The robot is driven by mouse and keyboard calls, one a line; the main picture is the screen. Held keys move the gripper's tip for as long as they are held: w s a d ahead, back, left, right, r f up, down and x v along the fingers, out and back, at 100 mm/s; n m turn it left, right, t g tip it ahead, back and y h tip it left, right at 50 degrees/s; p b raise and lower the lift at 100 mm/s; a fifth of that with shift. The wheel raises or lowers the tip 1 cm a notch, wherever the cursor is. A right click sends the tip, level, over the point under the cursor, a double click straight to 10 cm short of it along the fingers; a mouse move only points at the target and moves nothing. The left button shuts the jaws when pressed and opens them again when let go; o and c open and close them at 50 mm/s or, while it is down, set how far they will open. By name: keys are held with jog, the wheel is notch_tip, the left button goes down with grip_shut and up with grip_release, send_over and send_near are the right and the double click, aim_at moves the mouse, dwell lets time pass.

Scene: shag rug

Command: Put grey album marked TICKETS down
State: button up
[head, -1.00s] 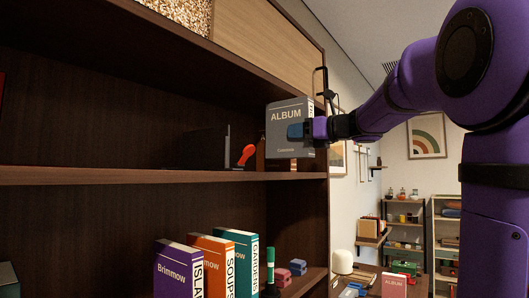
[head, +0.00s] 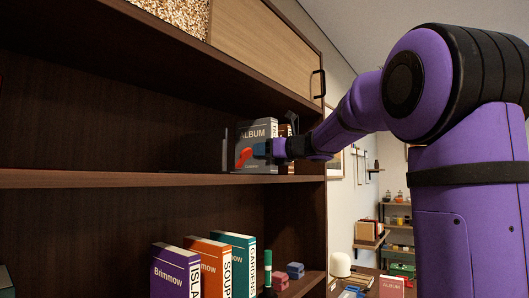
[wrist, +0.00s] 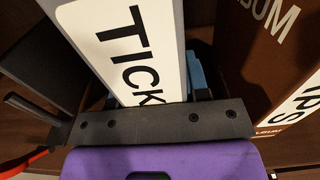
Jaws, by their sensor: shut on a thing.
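The grey album (head: 256,136) stands upright inside the upper shelf compartment near its right end. Its white spine (wrist: 135,50) with the letters TICK fills the middle of the wrist view. My gripper (head: 264,150) is shut on the album, with a blue finger across its cover. The album's bottom is close to the shelf board (head: 150,179); I cannot tell whether it touches. A brown album (head: 287,131) stands just right of it and also shows in the wrist view (wrist: 262,62).
A dark upright panel (wrist: 40,55) stands left of the album. A red object (head: 243,158) is in front of the album's lower left. Purple (head: 175,270), orange (head: 208,262) and teal (head: 238,256) books stand on the shelf below. The upper shelf's left part is clear.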

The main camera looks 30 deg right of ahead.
dwell(0.3)
jog(key=o, duration=1.2)
jog(key=shift+f, duration=0.15)
jog(key=shift+o, duration=0.2)
jog(key=v, duration=1.2)
